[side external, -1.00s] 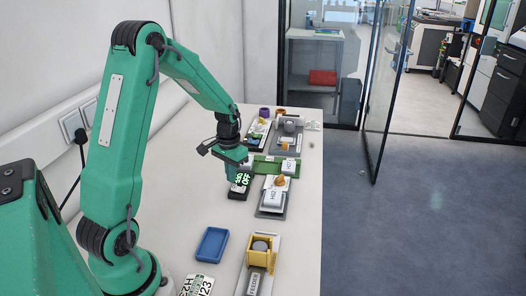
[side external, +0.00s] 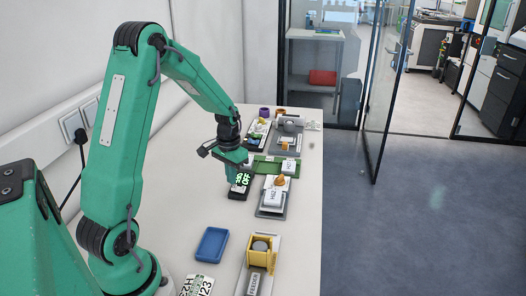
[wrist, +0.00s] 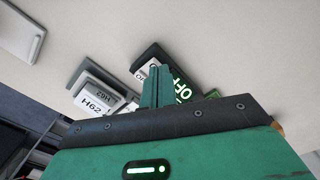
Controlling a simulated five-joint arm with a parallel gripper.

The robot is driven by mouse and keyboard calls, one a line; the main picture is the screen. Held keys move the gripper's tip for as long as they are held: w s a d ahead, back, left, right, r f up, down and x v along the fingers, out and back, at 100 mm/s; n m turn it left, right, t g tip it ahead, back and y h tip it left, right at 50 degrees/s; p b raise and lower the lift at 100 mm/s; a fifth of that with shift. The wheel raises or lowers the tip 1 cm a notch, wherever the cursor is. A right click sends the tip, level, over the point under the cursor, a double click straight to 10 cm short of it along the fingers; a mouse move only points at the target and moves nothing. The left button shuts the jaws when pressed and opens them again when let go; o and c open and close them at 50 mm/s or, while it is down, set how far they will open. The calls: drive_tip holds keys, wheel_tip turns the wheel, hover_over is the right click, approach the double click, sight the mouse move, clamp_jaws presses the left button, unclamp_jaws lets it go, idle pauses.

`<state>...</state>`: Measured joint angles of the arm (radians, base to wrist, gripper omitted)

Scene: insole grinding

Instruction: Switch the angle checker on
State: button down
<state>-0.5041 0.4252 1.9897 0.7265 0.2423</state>
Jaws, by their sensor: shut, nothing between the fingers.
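A small black box (side external: 240,188) with bright green lettering stands on the white table under my gripper. It looks like the angle checker. In the wrist view the black box (wrist: 150,52) has a white patch marked ON and green lettering that reads OFF. My gripper (side external: 233,176) points down at the box in the side view. In the wrist view its fingers (wrist: 157,70) are together and empty, right over the box beside the white patch. They hide part of the box's face. I cannot tell whether the tips touch it.
A grey fixture with a white block marked H62 (side external: 271,198) stands close to the right of the box. A green tray (side external: 262,168) lies behind. A blue tray (side external: 212,244) and a yellow feeder (side external: 262,252) are nearer. The table between blue tray and box is clear.

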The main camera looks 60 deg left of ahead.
sight(233, 186)
drive_tip(key=shift+f, duration=0.65)
idle(0.5)
drive_tip(key=shift+r, duration=3.55)
drive_tip(key=s+d+r+m+t, duration=0.15)
drive_tip(key=s+d+r, duration=0.25)
drive_tip(key=d+r, duration=0.6)
drive_tip(key=s+d+r+m+t, duration=0.1)
drive_tip(key=s+d+r+t, duration=0.3)
drive_tip(key=s+d, duration=0.6)
